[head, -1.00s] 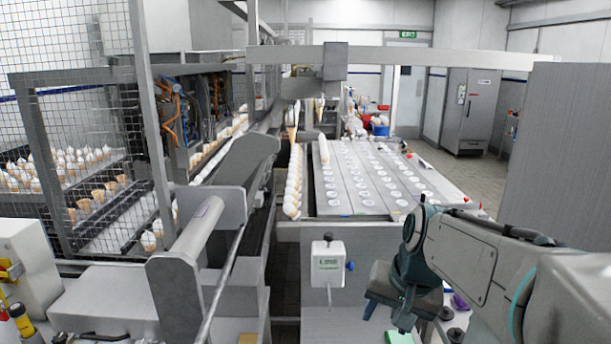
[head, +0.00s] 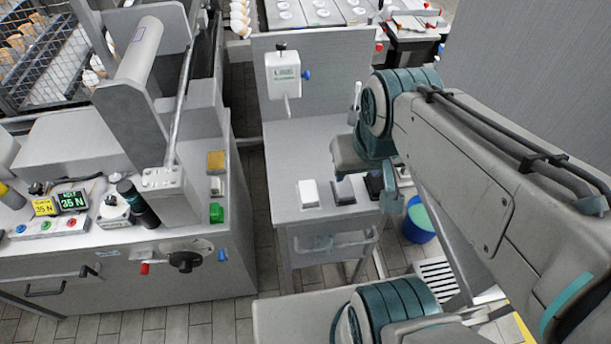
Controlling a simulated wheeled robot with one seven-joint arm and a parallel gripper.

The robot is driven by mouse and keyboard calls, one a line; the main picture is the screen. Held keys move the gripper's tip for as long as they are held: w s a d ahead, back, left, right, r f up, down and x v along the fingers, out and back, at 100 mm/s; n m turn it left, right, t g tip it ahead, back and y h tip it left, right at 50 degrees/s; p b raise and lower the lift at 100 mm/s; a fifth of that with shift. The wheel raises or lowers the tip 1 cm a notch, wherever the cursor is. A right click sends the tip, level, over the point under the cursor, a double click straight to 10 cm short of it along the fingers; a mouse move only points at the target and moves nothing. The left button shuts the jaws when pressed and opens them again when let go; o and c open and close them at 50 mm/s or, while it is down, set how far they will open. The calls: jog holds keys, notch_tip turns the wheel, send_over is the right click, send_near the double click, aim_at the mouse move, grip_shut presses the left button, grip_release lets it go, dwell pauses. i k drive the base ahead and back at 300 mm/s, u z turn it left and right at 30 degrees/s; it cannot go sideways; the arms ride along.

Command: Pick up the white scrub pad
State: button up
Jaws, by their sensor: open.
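The white scrub pad (head: 308,193) is a small white block on the grey side table, near its front left corner. A dark grey pad (head: 344,190) and a black pad (head: 374,186) sit in a row to its right. My gripper (head: 390,190) is open and hangs at the right side of this table, right of the white pad and apart from it. One teal finger shows; the rest of the jaws is partly hidden by the wrist.
A blue bucket (head: 418,226) stands on the floor right of the table.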

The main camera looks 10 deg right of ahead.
aim_at(308, 193)
jog(key=u, duration=0.05)
jog(key=k, duration=0.5)
jog(key=u, duration=1.3)
jog(key=i, duration=0.95)
jog(key=z, duration=1.95)
